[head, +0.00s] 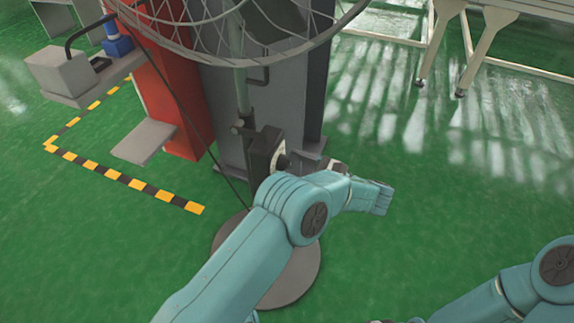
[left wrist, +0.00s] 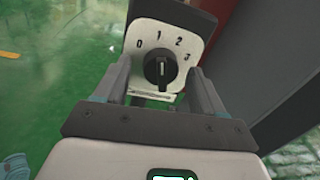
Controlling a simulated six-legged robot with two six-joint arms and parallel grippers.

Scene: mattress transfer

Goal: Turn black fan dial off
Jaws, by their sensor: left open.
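The black fan dial (left wrist: 160,70) sits on a white plate (left wrist: 143,36) marked 0, 1, 2, 3. Its white pointer line is upright in the left wrist view, toward the 1. My left gripper (left wrist: 160,88) is open, with one finger on each side of the dial's lower part. I cannot tell whether the fingers touch it. In the head view, the dark control box (head: 264,152) is on the fan's pole (head: 241,95), and my left gripper (head: 300,163) is close to its right side, partly hidden by my wrist. My right gripper is not clearly visible.
The fan's wire cage (head: 239,40) is above, and its round base (head: 300,278) is on the green floor. A red and grey cabinet (head: 180,90) stands close behind. Yellow-black floor tape (head: 130,182) is at left. Open floor (head: 470,190) is at right.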

